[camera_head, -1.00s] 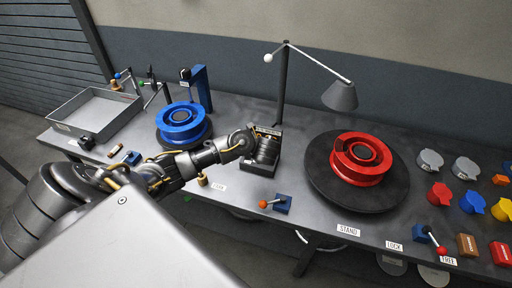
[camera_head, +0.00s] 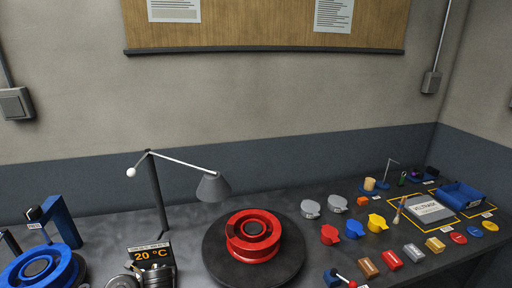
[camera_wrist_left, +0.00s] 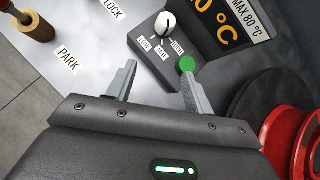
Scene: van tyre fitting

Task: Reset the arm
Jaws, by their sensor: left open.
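My left gripper (camera_wrist_left: 160,90) shows in the left wrist view with its two grey fingers apart and nothing between them. It is over the bench, in front of a control panel with a white knob (camera_wrist_left: 165,24) and a green button (camera_wrist_left: 186,64). In the head view the panel's display (camera_head: 152,254) reads 20 °C. Round metal parts beside it are cut by the lower edge, and I cannot tell whether they are mine. My right gripper is in neither view.
A red rim (camera_head: 253,236) lies on a black turntable (camera_head: 222,262). A blue rim (camera_head: 42,270) is at the lower left. A lamp (camera_head: 213,187) stands behind. Coloured caps, blocks and a blue tray (camera_head: 462,195) fill the right side.

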